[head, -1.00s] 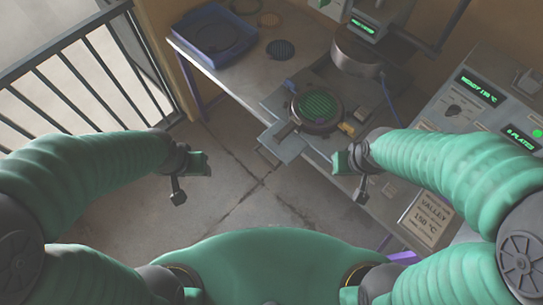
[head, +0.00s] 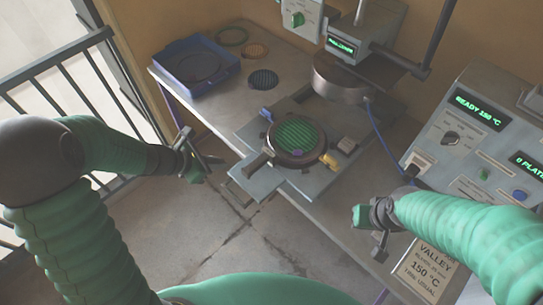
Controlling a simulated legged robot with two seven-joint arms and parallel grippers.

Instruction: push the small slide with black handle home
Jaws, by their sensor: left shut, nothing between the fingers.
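The small slide (head: 268,182) is a grey plate that sticks out from the press bed over the table's front edge. A dark bar (head: 256,165), which looks like its black handle, lies at its left side. A round dark mould (head: 296,136) with a green ribbed face sits on the bed just behind. My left gripper (head: 207,164) is shut and empty, to the left of the slide and apart from it. My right gripper (head: 368,228) is right of the slide, near the table's front edge and touching nothing I can see; its jaws are unclear.
The press head (head: 341,78) stands behind the mould, with a blue cable on its right. A blue tray (head: 195,68) and several round plates lie at the back left. A control panel (head: 470,150) stands at the right. A railing (head: 60,75) runs along the left.

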